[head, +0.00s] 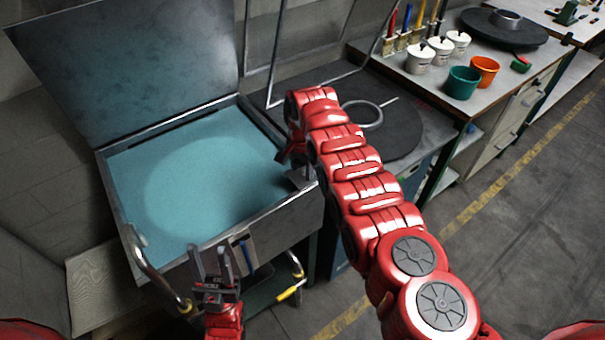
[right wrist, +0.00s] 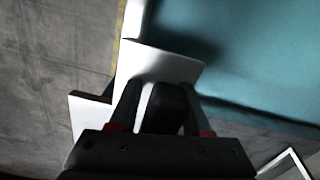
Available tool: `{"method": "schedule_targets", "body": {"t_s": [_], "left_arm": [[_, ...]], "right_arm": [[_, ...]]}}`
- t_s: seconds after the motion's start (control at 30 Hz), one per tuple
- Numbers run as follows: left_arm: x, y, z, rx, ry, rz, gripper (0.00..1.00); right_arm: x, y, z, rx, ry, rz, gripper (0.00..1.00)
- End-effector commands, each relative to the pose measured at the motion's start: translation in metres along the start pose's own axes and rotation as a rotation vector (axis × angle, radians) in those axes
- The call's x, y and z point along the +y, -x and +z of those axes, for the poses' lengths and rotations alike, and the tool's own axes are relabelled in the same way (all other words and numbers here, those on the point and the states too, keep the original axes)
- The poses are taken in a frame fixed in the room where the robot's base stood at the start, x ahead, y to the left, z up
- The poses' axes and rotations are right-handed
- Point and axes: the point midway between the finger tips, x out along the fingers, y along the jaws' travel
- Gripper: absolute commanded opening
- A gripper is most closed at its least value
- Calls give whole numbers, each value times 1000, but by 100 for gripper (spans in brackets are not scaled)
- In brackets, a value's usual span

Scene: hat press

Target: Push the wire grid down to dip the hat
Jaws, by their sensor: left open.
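An open metal tank (head: 110,188) stands at the left, and a smooth teal surface (head: 200,170) fills it. I cannot make out a separate wire grid or a hat. My left gripper (head: 210,252) is open, in front of the tank's near wall, with nothing seen between its fingers. My right arm reaches to the tank's right side; its gripper is mostly hidden there in the head view. In the right wrist view, the right gripper (right wrist: 160,92) has its fingers on both sides of a pale and dark part below a grey plate (right wrist: 165,65), beside the teal area. Whether it grips is unclear.
The tank's lid (head: 130,55) stands raised at the back. A thin ring (head: 366,115) lies on a dark round plate (head: 395,140) to the right. A bench beyond holds white pots (head: 419,60), a green cup (head: 460,83) and an orange cup (head: 484,70). Floor is open at the right.

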Motion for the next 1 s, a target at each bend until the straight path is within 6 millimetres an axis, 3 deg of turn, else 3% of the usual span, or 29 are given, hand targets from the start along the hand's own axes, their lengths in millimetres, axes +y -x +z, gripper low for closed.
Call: {"method": "schedule_targets", "body": {"t_s": [0.57,0.77,1.0], "left_arm": [[0,-6,-1,0,0,0,46],[-1,-28,-5,0,0,0,46],[-4,-74,-13,0,0,0,46]], "right_arm": [[3,5,-2,0,-6,7,64],[3,31,-3,1,-6,6,64],[2,81,-3,1,-5,3,64]]}}
